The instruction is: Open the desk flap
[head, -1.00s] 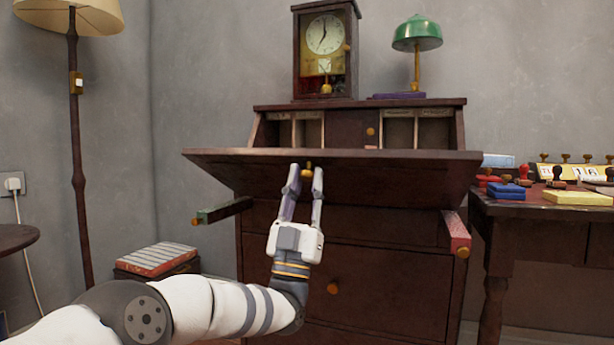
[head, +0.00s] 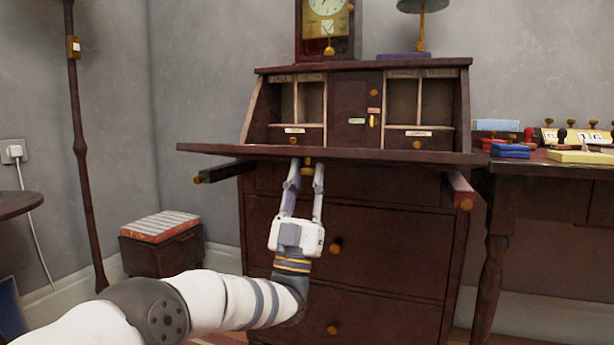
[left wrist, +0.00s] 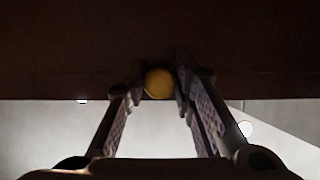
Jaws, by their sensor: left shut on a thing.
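The desk flap (head: 400,155) of the dark wooden desk is folded down to about level, its front edge toward me. The compartments behind it show. My left gripper (head: 307,171) is under the front edge, shut on the flap's brass knob (head: 307,162). In the left wrist view the round yellow knob (left wrist: 159,83) sits between the two fingertips, against the dark wood. Pull-out support bars stick out below the flap, one at left (head: 225,172) and one at right (head: 461,190). I cannot tell whether the flap touches them. My right gripper is not in view.
A clock (head: 327,30) and a lamp (head: 415,30) stand on the desk top. A side table (head: 540,180) with stamps and boxes is close on the right. A floor lamp pole (head: 80,150) and a low box with a book (head: 160,228) are at left.

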